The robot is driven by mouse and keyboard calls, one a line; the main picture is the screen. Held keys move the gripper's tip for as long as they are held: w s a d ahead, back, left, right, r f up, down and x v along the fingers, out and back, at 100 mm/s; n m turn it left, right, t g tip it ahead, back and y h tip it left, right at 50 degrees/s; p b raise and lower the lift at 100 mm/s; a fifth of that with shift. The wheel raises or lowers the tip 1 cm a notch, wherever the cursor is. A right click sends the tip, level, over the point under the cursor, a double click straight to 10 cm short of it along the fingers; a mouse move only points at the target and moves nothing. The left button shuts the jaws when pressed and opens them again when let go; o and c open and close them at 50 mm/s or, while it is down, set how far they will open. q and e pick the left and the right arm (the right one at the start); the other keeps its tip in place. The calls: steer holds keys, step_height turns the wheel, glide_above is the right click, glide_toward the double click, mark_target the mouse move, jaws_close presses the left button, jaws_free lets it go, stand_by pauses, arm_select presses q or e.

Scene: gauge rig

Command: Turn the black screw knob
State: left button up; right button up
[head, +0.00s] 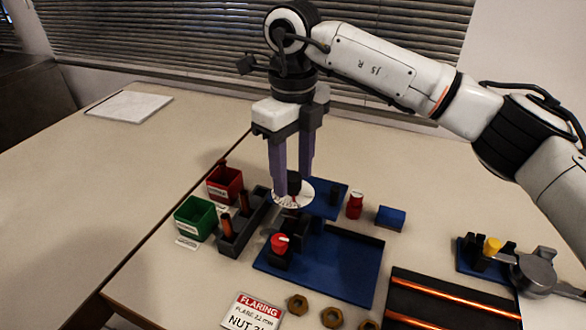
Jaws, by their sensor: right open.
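The black screw knob (294,179) stands above a white dial (303,198) on the blue gauge rig. My right gripper (293,187) points straight down over it. Its two purple fingers are apart, one on each side of the knob. The fingers partly hide the knob and the dial, and I cannot tell whether they touch the knob. My left gripper is not in view.
A red knob (280,242) sits in front on the blue base (340,275). Green (195,217) and red (224,184) bins and a dark rack (243,222) stand left. The left table is mostly clear.

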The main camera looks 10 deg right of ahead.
steer(key=c, duration=1)
steer(key=shift+c, duration=0.2)
steer(key=shift+m, duration=0.3)
steer(key=m, duration=0.3)
steer(key=shift+m, duration=2)
steer(key=shift+r, duration=0.1)
steer(key=o, duration=1)
